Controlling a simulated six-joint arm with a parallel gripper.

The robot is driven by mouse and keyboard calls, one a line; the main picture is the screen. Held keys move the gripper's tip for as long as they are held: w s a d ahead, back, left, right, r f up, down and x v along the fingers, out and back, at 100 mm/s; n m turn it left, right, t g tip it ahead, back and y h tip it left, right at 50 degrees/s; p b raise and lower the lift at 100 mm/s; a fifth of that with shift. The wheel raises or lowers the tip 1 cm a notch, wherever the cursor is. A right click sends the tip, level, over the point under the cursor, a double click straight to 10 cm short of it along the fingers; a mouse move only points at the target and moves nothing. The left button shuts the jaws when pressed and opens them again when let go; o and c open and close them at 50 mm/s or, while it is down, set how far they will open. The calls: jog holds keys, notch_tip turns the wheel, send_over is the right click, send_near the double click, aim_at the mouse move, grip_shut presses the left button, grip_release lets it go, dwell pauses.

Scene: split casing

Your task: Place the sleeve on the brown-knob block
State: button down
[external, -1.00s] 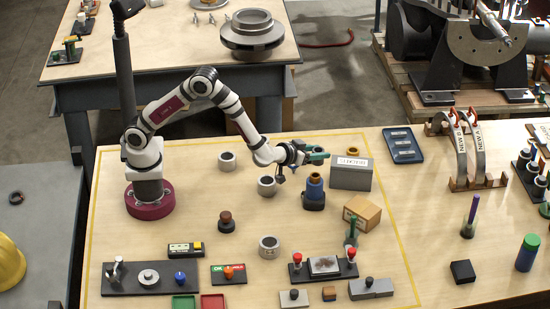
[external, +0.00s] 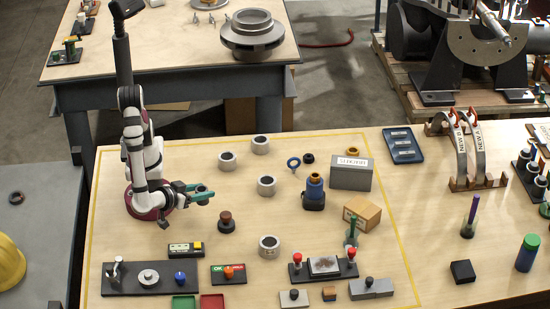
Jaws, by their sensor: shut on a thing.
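My gripper (external: 206,194), with teal fingers, is just right of my base, above the table and up-left of a brown-knobbed piece (external: 226,221) on a dark base. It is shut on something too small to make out. Several grey, open-topped ring pieces, which may be sleeves, stand on the table: one at the back (external: 261,144), one left of it (external: 227,160), one in the middle (external: 266,186) and one in front (external: 269,247). I cannot tell which is the task's sleeve. I cannot tell whether the brown-knobbed piece is the task's block.
A blue bottle-like piece (external: 314,192), a blue ring piece (external: 293,163), a grey box (external: 351,175) and a cardboard box (external: 362,212) stand to the right. A panel with a blue knob (external: 150,279) and small blocks (external: 294,297) line the front.

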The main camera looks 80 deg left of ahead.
jog(key=x, duration=0.5)
jog(key=d+f+x, duration=0.1)
jog(key=x, duration=0.1)
jog(key=shift+w+a+f, duration=0.15)
jog(key=shift+w+f, duration=0.1)
jog(key=shift+w, duration=0.2)
jog(key=shift+w+a+f, duration=0.1)
jog(key=shift+w+f, duration=0.05)
jog(key=shift+f, duration=0.95)
jog(key=shift+w+f, duration=0.15)
jog(key=shift+f, duration=0.95)
jog(key=shift+f, duration=0.1)
jog(key=shift+c, duration=1.8)
grip_release()
